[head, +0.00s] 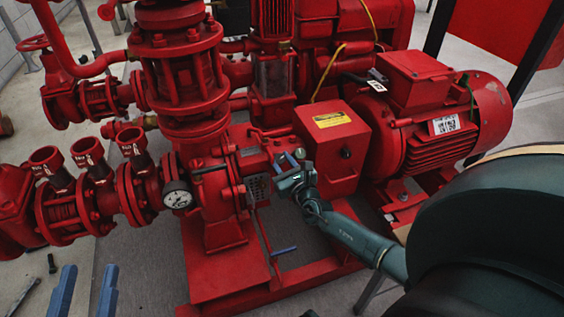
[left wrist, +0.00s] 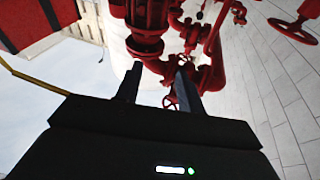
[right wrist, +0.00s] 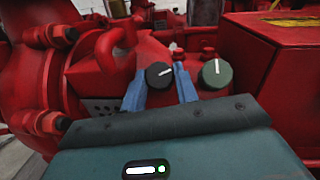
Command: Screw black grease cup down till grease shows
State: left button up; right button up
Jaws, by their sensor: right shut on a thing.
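The black grease cup (right wrist: 159,75) is a round black knob with a white mark on its top, on the red pump housing. In the right wrist view it sits between the blue fingertips of my right gripper (right wrist: 160,88), which is shut on it. A dark green cup (right wrist: 215,74) with a white mark stands just right of it, apart from the fingers. In the head view my right gripper (head: 291,161) reaches the pump beside the red box; I cannot make out the cup there. No grease can be made out. My left gripper (head: 85,291) is open and empty at the lower left.
A red guard box (head: 332,150) with a yellow label stands close right of my right gripper. A pressure gauge (head: 178,198) and flanged pipes lie to its left. A red motor (head: 440,118) is at the right. A blue-handled lever (head: 283,251) is below.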

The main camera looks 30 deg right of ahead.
jog(key=m+h, duration=0.1)
jog(key=m, duration=0.1)
jog(key=shift+a+m+h+p, duration=0.2)
jog(key=shift+m+h+p, duration=0.1)
jog(key=shift+h+p, duration=0.1)
jog(key=m+h, duration=0.2)
jog(key=shift+m+g, duration=0.3)
jog(key=shift+g, duration=0.1)
pick_arm(q)
jog(key=shift+a+f, duration=0.1)
jog(key=shift+f, duration=0.15)
pick_arm(e)
jog(key=shift+m+h, duration=0.4)
jog(key=o, duration=0.7)
pick_arm(q)
jog(key=shift+r, duration=0.15)
jog(key=shift+r, duration=0.1)
pick_arm(e)
jog(key=shift+s+a, duration=0.15)
jog(key=shift+s, duration=0.15)
pick_arm(q)
jog(key=y+p, duration=0.1)
jog(key=p, duration=0.2)
jog(key=shift+a+m+p, duration=0.3)
jog(key=shift+a+m, duration=0.05)
jog(key=shift+m, duration=0.05)
pick_arm(e)
jog(key=v, duration=1.2)
jog(key=shift+s+r, duration=0.15)
jog(key=shift+s, duration=0.1)
